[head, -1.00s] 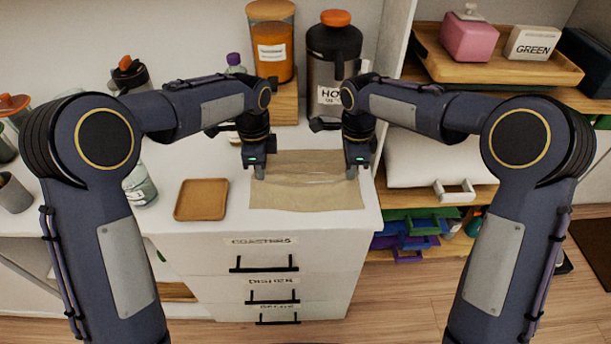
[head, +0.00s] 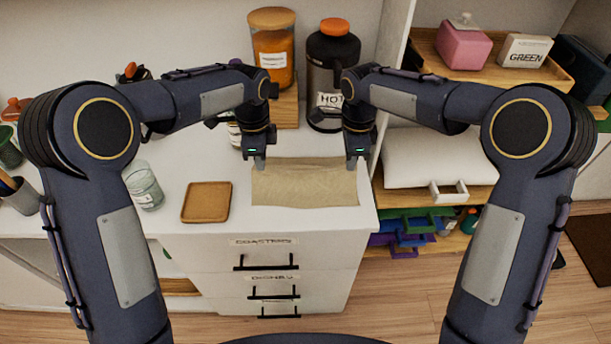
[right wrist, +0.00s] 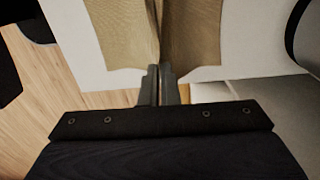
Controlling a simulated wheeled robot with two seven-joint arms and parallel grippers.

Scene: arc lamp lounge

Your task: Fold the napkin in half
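The tan napkin (head: 305,190) lies on the white cabinet top, its front edge straight and near the cabinet's front. My left gripper (head: 259,165) is at its left side, towards the back, and looks shut on the cloth. My right gripper (head: 353,165) is at its right side, level with the left one. In the right wrist view the right gripper's fingers (right wrist: 160,72) are close together at a ridge of the napkin (right wrist: 190,35), with cloth spreading on both sides. The fingertips hide the pinched cloth.
A brown square tray (head: 206,202) and a glass jar (head: 145,187) stand left of the napkin. An orange-filled canister (head: 273,48) and a dark flask labelled HOT (head: 331,65) stand behind. Drawers (head: 266,262) are below; a shelf with a white cushion (head: 420,157) is at right.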

